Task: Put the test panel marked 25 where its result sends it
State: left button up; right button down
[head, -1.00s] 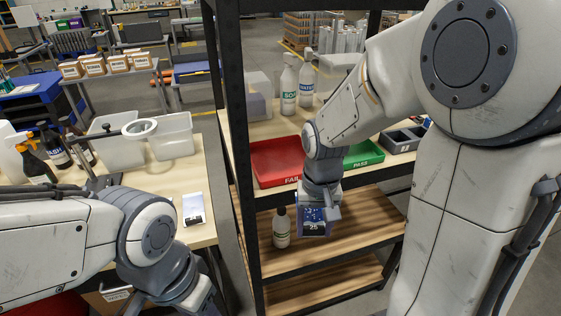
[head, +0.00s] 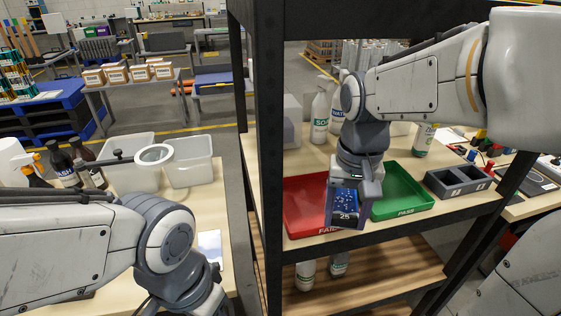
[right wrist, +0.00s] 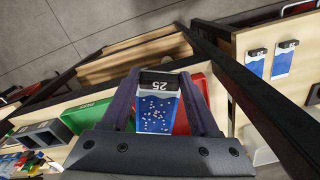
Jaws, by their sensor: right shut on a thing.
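The test panel marked 25 (head: 346,199) is a blue card with pale specks and a black end bearing the number. My right gripper (head: 352,212) is shut on it, holding it up in front of the shelf, over the inner front edges of the two trays. The right wrist view shows the panel (right wrist: 157,108) between both fingers. The red FAIL tray (head: 305,213) is to the left, partly hidden by the gripper. The green PASS tray (head: 405,193) is to the right. My left arm is at lower left; its fingers are out of frame.
A dark shelf post (head: 270,150) stands left of the trays. A grey two-slot holder (head: 460,184) is right of the green tray. Spray bottles (head: 320,112) stand behind. Two more panels lie on the side table in the right wrist view (right wrist: 257,62) (right wrist: 283,60).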

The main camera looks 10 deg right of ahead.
jog(key=p, duration=0.3)
send_over(312, 222)
notch_tip(312, 222, down, 7)
jog(key=shift+s+r, duration=0.15)
jog(key=shift+f, duration=0.2)
notch_tip(312, 222, down, 3)
jog(key=shift+f, duration=0.45)
jog(key=shift+f, duration=0.15)
jog(key=shift+c, duration=0.7)
grip_release()
